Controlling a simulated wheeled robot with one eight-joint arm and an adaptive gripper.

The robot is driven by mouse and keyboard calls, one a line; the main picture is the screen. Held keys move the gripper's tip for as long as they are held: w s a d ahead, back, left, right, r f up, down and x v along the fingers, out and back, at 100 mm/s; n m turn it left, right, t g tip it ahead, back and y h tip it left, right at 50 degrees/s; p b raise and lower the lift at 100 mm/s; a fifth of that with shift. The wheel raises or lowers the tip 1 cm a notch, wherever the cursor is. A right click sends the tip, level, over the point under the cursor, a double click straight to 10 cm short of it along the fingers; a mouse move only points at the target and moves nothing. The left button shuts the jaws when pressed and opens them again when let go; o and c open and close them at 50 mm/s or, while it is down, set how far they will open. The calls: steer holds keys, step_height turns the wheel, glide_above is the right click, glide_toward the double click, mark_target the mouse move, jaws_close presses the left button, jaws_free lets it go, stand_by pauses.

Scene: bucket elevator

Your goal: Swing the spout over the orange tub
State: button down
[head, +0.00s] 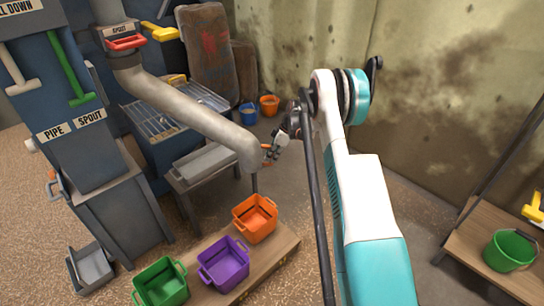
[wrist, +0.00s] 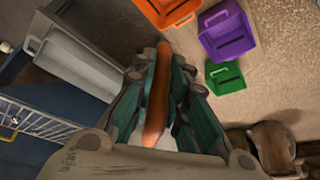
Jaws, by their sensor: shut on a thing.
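The spout (head: 200,118) is a long grey pipe slanting down to the right from the blue machine, with its bent end turned down. An orange handle (head: 266,153) sits at that end and shows as an orange-brown bar in the wrist view (wrist: 157,95). My gripper (head: 272,151) is shut on this handle, one finger on each side. The orange tub (head: 240,225) stands on a low wooden bench, below the spout's end in the head picture. It also shows at the top of the wrist view (wrist: 168,18). I cannot tell whether the outlet is directly above it.
A purple tub (head: 223,274) and a green tub (head: 160,284) stand in a row with the orange one. A shelf with a green bucket (head: 510,251) is at the right. Open floor lies between.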

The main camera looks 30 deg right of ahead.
steer(key=shift+w+d+r, duration=0.15)
steer(key=shift+w+d, duration=0.05)
steer(key=shift+w, duration=0.15)
steer(key=c, duration=1.9)
jaws_free()
steer(key=o, duration=0.3)
steer(key=shift+w+d, duration=0.15)
steer(key=shift+o, duration=0.2)
steer(key=v, duration=1.1)
steer(key=shift+r, duration=0.35)
